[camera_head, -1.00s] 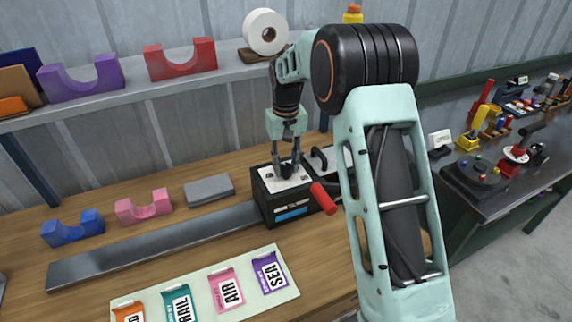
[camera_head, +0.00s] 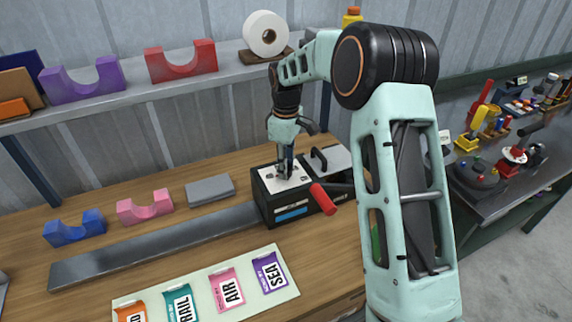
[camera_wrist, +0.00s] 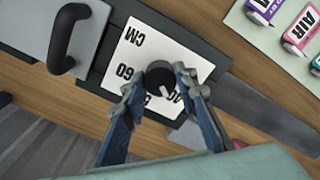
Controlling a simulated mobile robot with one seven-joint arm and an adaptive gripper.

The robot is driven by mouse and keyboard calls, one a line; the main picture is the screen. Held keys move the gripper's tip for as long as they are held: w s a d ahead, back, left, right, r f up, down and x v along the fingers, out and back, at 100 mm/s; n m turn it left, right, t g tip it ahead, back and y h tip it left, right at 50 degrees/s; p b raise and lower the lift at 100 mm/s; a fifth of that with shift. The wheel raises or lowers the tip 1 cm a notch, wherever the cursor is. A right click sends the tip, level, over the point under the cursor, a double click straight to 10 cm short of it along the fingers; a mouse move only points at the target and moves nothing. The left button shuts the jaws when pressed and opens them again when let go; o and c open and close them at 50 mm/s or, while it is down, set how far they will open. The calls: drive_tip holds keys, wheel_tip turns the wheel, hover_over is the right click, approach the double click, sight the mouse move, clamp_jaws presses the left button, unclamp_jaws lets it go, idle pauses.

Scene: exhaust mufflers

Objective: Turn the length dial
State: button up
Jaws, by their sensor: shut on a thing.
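The length dial (camera_wrist: 164,79) is a round black knob with a pale pointer line, seen in the wrist view. It stands on a white plate (camera_wrist: 135,50) marked CM, with numbers around it; 60 can be read and others are partly covered. The plate is on top of a black box (camera_head: 268,208) on the wooden bench. My gripper (camera_wrist: 164,85) is shut on the dial, one finger on each side. In the head view my gripper (camera_head: 285,168) points down at the plate and its fingers hide most of the dial.
A red-handled lever (camera_head: 323,199) sticks out at the box's front right. A lidded part with a black handle (camera_head: 318,158) is behind it. A long metal bar (camera_head: 150,250) runs left. A card with coloured tags (camera_head: 250,285) lies in front.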

drive_tip(key=shift+w+r+n, duration=0.1)
drive_tip(key=shift+n, duration=0.5)
drive_tip(key=o, duration=1.2)
drive_tip(key=shift+c, duration=0.2)
wheel_tip(320, 180, up, 12)
